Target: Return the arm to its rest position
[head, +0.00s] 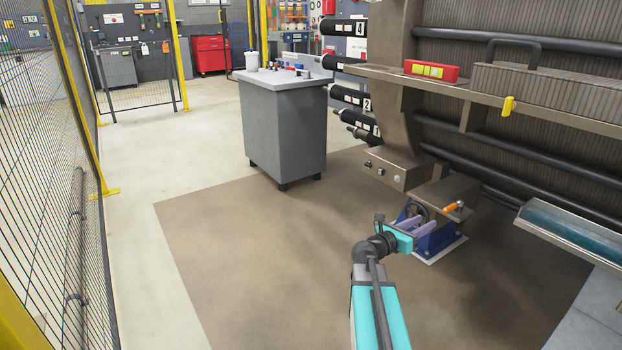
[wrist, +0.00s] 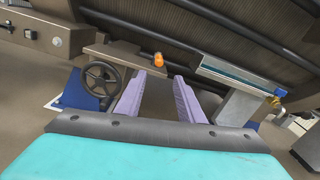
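My arm (head: 371,300), teal with dark joints, reaches forward from the bottom of the head view. My gripper (head: 412,222) is at its end, in front of a blue stand (head: 436,242) with a handwheel. In the wrist view my gripper (wrist: 159,75) shows two lilac fingers with a clear gap between them. It is open and nothing is held between the fingers. An orange-handled part (head: 453,206) lies on the brown block behind the gripper and also shows beyond the fingertips in the wrist view (wrist: 158,59).
The large brown stack frame (head: 405,90) fills the right side, with a red box (head: 432,71) on its rail. A teal-topped tray (head: 572,232) juts out at right. A grey cabinet (head: 285,130) stands ahead. A mesh fence (head: 50,180) runs along the left. Floor between is clear.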

